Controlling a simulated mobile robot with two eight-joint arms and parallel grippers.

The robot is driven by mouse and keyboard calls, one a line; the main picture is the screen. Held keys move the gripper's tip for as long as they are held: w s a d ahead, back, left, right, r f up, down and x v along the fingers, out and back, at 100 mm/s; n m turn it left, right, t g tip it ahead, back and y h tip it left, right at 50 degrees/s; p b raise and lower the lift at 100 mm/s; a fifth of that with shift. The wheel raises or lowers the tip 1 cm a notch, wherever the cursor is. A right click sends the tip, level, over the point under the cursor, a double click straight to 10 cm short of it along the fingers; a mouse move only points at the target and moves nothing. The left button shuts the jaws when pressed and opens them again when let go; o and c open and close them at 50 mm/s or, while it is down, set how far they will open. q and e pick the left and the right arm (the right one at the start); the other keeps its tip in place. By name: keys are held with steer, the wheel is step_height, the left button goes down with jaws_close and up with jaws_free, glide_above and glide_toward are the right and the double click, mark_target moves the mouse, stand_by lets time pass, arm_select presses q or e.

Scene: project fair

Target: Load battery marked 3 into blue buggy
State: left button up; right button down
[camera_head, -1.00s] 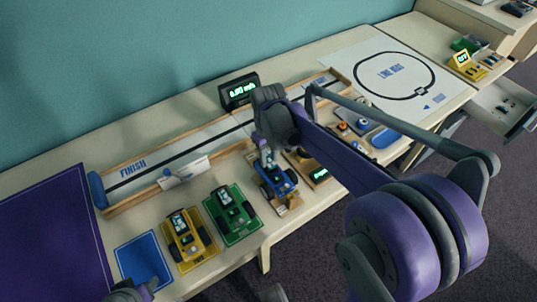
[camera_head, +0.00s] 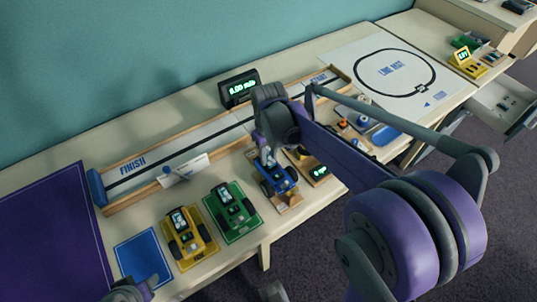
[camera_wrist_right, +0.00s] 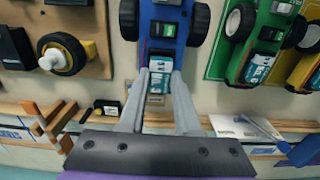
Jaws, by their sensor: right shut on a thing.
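The blue buggy (camera_head: 279,181) stands on a wooden stand below my right gripper (camera_head: 266,157) in the head view. In the right wrist view the blue buggy (camera_wrist_right: 166,22) is at top centre, with dark wheels on both sides. My right gripper (camera_wrist_right: 159,78) is shut on a small teal and white battery (camera_wrist_right: 158,84) at the near end of the buggy. Its number is not readable, and I cannot tell whether it sits in the bay or just above it. Part of my left gripper (camera_head: 133,290) shows at the lower left edge; its jaws are unclear.
A yellow buggy (camera_head: 187,236) and a green buggy (camera_head: 232,210) stand on mats to the left. A wooden-edged track (camera_head: 150,165) with a display (camera_head: 238,90) runs behind. Small parts and a blue tray (camera_head: 384,135) lie to the right. An empty blue mat (camera_head: 139,252) lies front left.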

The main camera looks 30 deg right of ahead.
steer(key=shift+f+b, duration=0.3)
steer(key=shift+f, duration=0.4)
stand_by(2.0)
steer(key=shift+c, duration=0.6)
jaws_free()
steer(key=shift+r, duration=0.1)
steer(key=shift+r+p, duration=2.15)
steer(key=shift+r, duration=0.8)
steer(key=s+a+r+t+p, duration=0.1)
steer(key=s+a+t, duration=0.1)
steer(key=s, duration=0.5)
steer(key=s+a+r+m+t+p, duration=0.1)
steer(key=s+a+t, duration=0.2)
steer(key=s, duration=0.5)
steer(key=shift+s+a+p, duration=0.25)
steer(key=shift+a+p, duration=0.05)
steer(key=shift+a, duration=0.6)
